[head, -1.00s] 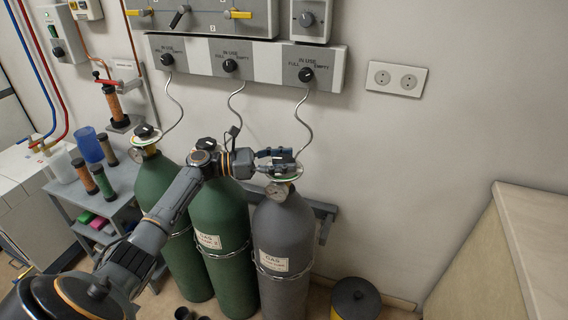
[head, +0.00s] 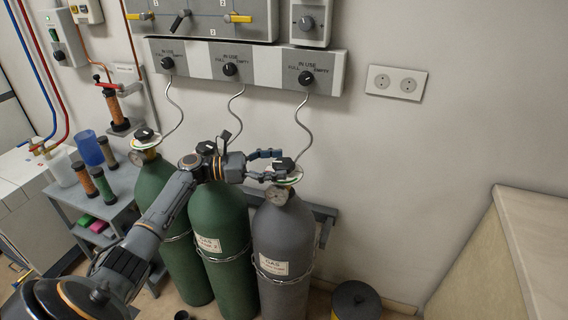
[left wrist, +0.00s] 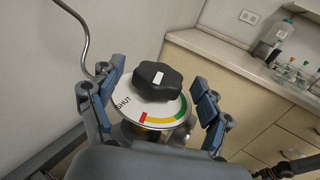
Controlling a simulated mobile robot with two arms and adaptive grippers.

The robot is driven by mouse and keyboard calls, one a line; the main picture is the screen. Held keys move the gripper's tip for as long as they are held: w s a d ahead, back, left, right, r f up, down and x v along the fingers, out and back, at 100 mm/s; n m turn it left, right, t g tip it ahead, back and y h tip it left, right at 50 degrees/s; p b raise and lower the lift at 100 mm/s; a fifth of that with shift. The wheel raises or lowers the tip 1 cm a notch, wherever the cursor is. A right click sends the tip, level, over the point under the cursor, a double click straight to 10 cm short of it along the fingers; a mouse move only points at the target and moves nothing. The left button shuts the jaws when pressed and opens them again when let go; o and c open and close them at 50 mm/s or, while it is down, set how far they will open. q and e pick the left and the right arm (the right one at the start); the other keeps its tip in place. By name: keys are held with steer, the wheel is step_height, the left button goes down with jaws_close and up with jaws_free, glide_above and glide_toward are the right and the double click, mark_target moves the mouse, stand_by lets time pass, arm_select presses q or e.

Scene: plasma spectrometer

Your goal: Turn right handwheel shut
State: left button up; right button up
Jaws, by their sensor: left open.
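The right handwheel (head: 285,164) is a black knob with a white mark on top of the grey gas cylinder (head: 281,240). In the left wrist view the handwheel (left wrist: 160,80) sits above a round dial (left wrist: 158,113) with red, yellow and green bands and the word SHUT at its left. My left gripper (head: 268,164) is open, its fingers on either side of the handwheel. The wrist view shows the fingers (left wrist: 155,100) with a gap on both sides of the knob. The white mark points roughly away from the camera.
Two green cylinders (head: 220,235) stand to the left, with my arm crossing in front of them. A gauge panel (head: 235,64) is on the wall above, with thin hoses running down.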

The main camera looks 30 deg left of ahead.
arm_select(q)
steer(key=v, duration=1)
steer(key=shift+d, duration=0.1)
